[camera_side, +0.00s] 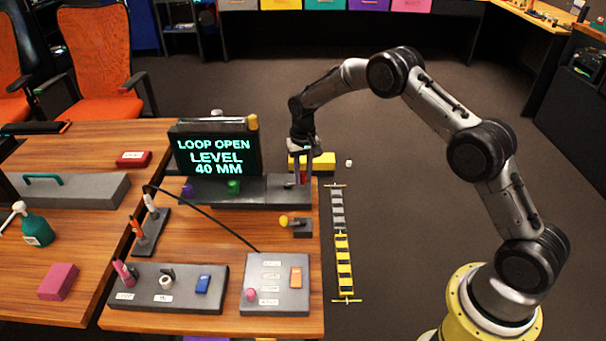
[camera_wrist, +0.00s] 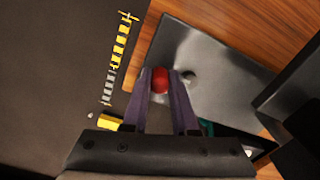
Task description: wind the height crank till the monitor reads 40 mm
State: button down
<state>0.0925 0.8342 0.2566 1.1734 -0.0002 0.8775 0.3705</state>
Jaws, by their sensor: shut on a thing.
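The monitor (camera_side: 217,152) stands at the back of the wooden desk and reads "LOOP OPEN", "LEVEL 40 MM" in green letters. My gripper (camera_side: 302,178) is low over the right end of the grey panel (camera_side: 262,194) beside the monitor. In the wrist view my gripper (camera_wrist: 160,74) is shut on a round red knob (camera_wrist: 160,86), with one finger on each side. The knob sits over the grey panel surface. Any crank arm under the knob is hidden, so I cannot tell its angle.
A purple knob (camera_side: 188,190) and a green knob (camera_side: 234,187) stand left on the panel. A yellow-ended lever (camera_side: 284,220) is in front. Grey control boxes (camera_side: 275,302) fill the desk's front.

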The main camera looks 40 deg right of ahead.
aim_at(303, 172)
jog(key=shift+r, duration=0.1)
jog(key=c, duration=0.7)
grip_release()
notch_tip(303, 172, up, 14)
jog(key=shift+f, duration=0.1)
